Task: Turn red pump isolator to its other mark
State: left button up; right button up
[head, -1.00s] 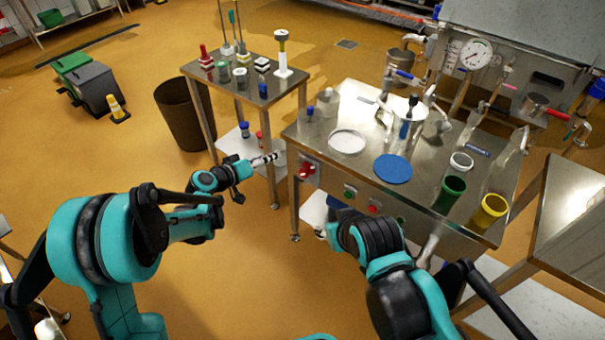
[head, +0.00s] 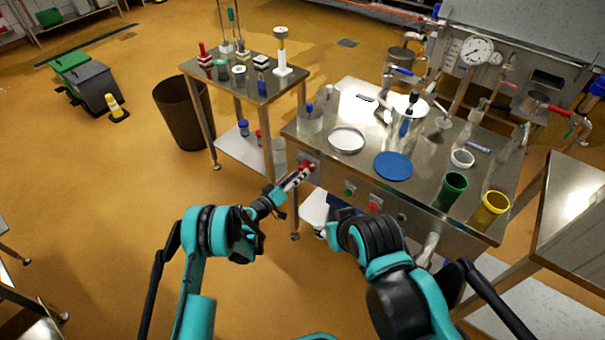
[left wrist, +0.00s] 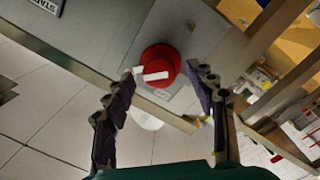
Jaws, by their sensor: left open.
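The red pump isolator (left wrist: 159,64) is a round red knob with a white bar mark on its face, mounted on a grey plate on the front of the steel table. In the left wrist view it sits between and beyond the tips of my open left gripper (left wrist: 167,79), and the white bar lies nearly level in the picture. In the head view the isolator (head: 309,167) is partly hidden by my left gripper (head: 299,177), which points at it from the front left. I cannot tell whether the fingers touch it. My right gripper is hidden behind its own arm in the head view.
The steel table (head: 357,104) carries a blue disc (head: 393,166), a white dish (head: 346,139), a green cup (head: 450,190) and a yellow cup (head: 489,209). Green (head: 349,190) and red (head: 373,207) buttons sit right of the isolator. A smaller trolley (head: 262,95) stands left.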

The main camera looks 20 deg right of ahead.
pick_arm(q)
jog(key=shift+b+x, duration=0.3)
jog(key=shift+x, duration=1.15)
jog(key=shift+r, duration=0.1)
jog(key=c, duration=1.2)
jog(key=shift+o, duration=0.2)
jog(key=shift+n, duration=0.3)
jog(key=n, duration=0.4)
jog(key=shift+t, duration=0.3)
jog(key=n, duration=0.9)
jog(key=shift+n+t, duration=0.3)
jog(key=shift+n, duration=2.3)
